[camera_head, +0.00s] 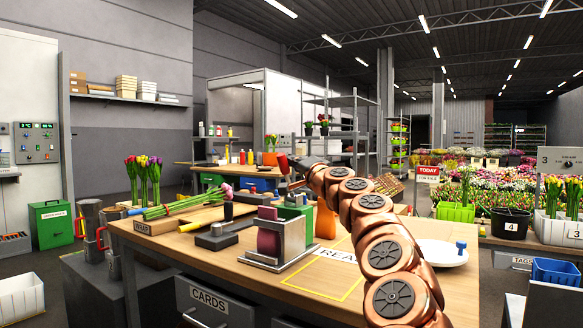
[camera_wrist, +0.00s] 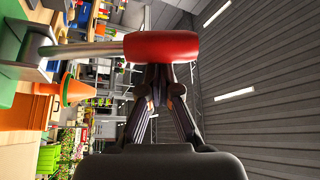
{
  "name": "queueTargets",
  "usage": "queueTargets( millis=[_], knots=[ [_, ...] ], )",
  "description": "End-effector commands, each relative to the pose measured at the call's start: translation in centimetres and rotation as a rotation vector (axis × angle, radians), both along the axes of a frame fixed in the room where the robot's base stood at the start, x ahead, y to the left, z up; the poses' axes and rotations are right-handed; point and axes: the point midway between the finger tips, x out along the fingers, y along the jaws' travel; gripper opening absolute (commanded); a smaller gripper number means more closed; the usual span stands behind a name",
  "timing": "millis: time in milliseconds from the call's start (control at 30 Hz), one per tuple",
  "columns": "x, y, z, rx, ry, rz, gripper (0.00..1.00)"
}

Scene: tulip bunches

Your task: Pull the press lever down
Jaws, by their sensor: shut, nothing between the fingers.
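The press lever shows in the wrist view as a thick red grip (camera_wrist: 175,47) on a bare metal rod (camera_wrist: 85,49). The ceiling lies to the right in that view, so the lever stands roughly upright with its grip on top. My gripper (camera_wrist: 157,76) is shut and empty, its dark fingertips right by the side of the red grip. I cannot tell whether they touch it. In the head view the red grip (camera_head: 283,164) is small, just left of my gripper (camera_head: 299,166). My copper arm hides part of the bench behind it.
The wooden bench (camera_head: 345,262) carries a metal stand with a maroon block (camera_head: 269,238), a grey base with a black post (camera_head: 217,238), tulips (camera_head: 178,208) on a wooden tray and a white plate (camera_head: 440,252).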

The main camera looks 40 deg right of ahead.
Motion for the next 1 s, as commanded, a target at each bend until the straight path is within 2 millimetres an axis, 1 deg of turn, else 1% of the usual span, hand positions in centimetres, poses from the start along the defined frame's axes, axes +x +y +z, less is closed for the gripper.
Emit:
queueTargets(
  millis=[533,667,833,1000],
  knots=[
    [0.0,-0.1,0.1,-0.001,0.000,0.001,0.00],
    [0.0,-0.7,0.6,-0.002,-0.002,0.000,0.00],
    [-0.1,-2.0,1.3,-0.003,-0.001,-0.003,0.00],
    [-0.1,-2.8,1.4,-0.001,0.000,-0.004,0.00]
  ],
)
